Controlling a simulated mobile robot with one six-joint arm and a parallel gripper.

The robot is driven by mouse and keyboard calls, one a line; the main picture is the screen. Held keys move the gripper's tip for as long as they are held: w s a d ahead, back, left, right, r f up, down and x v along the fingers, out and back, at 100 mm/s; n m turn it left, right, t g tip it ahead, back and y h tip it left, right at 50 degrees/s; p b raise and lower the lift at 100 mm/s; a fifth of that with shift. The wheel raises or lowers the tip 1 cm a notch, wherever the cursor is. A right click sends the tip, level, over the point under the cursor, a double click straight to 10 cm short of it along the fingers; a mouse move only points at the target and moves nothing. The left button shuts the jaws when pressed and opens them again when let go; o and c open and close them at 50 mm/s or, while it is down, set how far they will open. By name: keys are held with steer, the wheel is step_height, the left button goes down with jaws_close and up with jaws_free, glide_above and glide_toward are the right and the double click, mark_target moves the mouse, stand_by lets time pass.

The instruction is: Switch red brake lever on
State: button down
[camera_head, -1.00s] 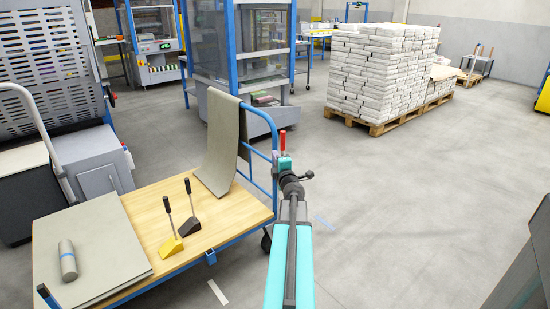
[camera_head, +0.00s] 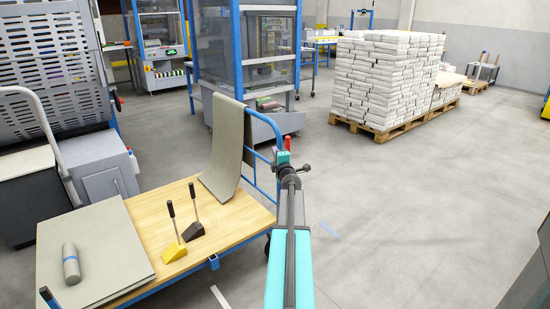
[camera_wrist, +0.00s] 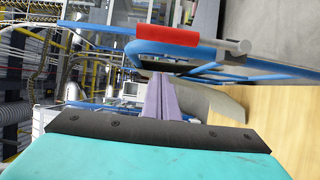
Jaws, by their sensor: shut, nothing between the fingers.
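The red brake lever (camera_wrist: 168,37) shows in the wrist view as a red sleeve with a grey end, beside the trolley's blue rail. In the head view its red tip (camera_head: 287,142) shows just beyond the teal end of my arm. My gripper (camera_wrist: 162,82) is shut and empty in the wrist view, its fingers pressed together. The fingertips lie below the red lever in that picture, and I see no contact.
A blue-framed trolley with a wooden deck (camera_head: 165,215) stands left of my arm. It carries grey sheets (camera_head: 100,255), a roll (camera_head: 71,262), and a yellow wedge (camera_head: 174,251) and a black wedge (camera_head: 194,231) with handles. A stacked pallet (camera_head: 385,130) stands behind; floor on the right is clear.

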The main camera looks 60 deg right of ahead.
steer(key=shift+s+d, duration=0.3)
steer(key=shift+d, duration=0.3)
steer(key=shift+s+d, duration=0.3)
steer(key=shift+d, duration=0.35)
steer(key=shift+s+d, duration=0.3)
steer(key=shift+d, duration=0.3)
steer(key=shift+w+r+p, duration=0.15)
steer(key=shift+w+p, duration=0.05)
steer(key=shift+p, duration=0.25)
steer(key=shift+p, duration=0.3)
